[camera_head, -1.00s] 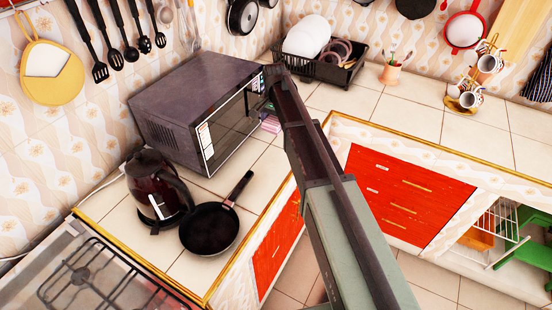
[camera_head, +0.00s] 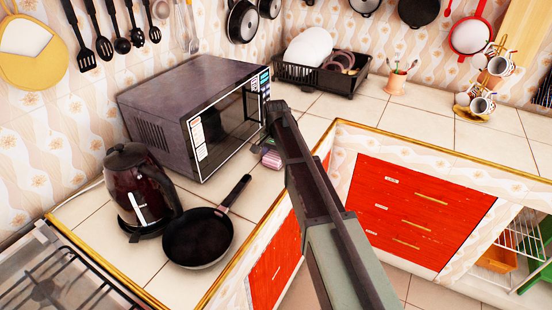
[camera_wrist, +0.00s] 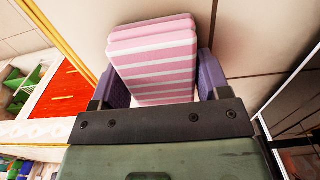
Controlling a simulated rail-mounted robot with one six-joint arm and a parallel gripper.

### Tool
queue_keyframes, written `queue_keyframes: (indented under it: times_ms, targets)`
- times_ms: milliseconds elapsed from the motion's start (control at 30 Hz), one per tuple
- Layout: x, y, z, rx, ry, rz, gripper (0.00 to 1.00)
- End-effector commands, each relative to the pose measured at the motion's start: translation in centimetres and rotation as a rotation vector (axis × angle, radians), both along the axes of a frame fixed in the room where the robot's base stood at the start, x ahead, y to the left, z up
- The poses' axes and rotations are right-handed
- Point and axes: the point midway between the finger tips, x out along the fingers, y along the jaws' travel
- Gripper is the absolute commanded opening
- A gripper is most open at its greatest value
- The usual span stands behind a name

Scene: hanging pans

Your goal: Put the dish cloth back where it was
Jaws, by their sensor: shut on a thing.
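The dish cloth (camera_wrist: 155,60) is a folded pink and white striped block in the wrist view. My gripper (camera_wrist: 160,78) is shut on it, with a purple finger on each side. In the head view the cloth (camera_head: 271,159) is a small pink patch beside the microwave's front right, at the end of my arm. My gripper (camera_head: 268,146) is mostly hidden there behind my arm. Whether the cloth touches the counter cannot be told.
The microwave (camera_head: 180,95) stands close to the left of the cloth. A kettle (camera_head: 140,190) and a frying pan (camera_head: 198,237) are nearer. A black dish rack (camera_head: 320,77) is behind. The tiled counter (camera_head: 420,122) at right is largely clear. Red drawers (camera_head: 415,208) lie below its edge.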

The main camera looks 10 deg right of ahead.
Motion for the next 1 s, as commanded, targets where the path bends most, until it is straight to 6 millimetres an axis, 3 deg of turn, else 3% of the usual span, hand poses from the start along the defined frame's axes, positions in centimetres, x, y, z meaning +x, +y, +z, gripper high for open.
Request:
queue_keyframes:
  times_ms: [100,133,300,533,667,767,1000]
  targets:
    - [0.0,0.0,-0.5,0.000,0.000,0.000,0.51]
    - [0.0,0.0,-0.4,0.000,0.000,0.000,0.73]
    - [0.0,0.0,-0.3,0.000,0.000,0.000,0.95]
    - [0.0,0.0,-0.2,0.000,0.000,0.000,0.95]
    - [0.0,0.0,0.7,0.000,0.000,0.000,0.95]
    - [0.0,0.0,2.5,0.000,0.000,0.000,0.95]
    - [0.0,0.0,8.9,0.000,0.000,0.000,0.95]
